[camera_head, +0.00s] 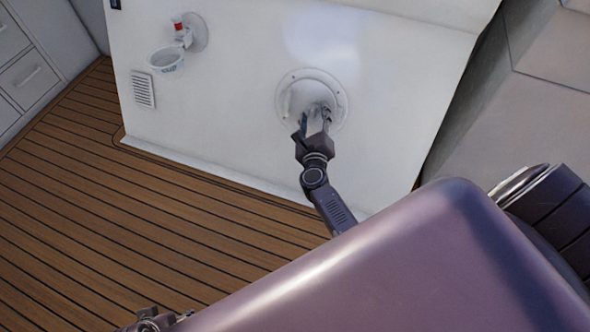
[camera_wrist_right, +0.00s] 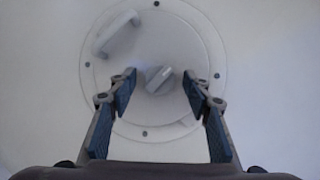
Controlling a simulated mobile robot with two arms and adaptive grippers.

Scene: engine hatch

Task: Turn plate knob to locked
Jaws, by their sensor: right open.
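The round white plate (camera_head: 299,82) is set in the white hatch panel. It also shows in the right wrist view (camera_wrist_right: 150,113), with small dark screws near its rim. The grey plate knob (camera_wrist_right: 158,78) is at its middle, its ridge tilted up to the right. My right gripper (camera_wrist_right: 159,77) is open, with its blue-padded fingers on either side of the knob in that view. I cannot tell how far the fingertips are from it. In the head view the right gripper (camera_head: 317,114) covers the knob. A dark piece at the bottom left edge may be my left gripper (camera_head: 152,320).
A curved white handle (camera_wrist_right: 115,33) stands on the plate at upper left. Grey drawers (camera_head: 28,75) stand at far left. The wooden floor (camera_head: 130,215) is clear.

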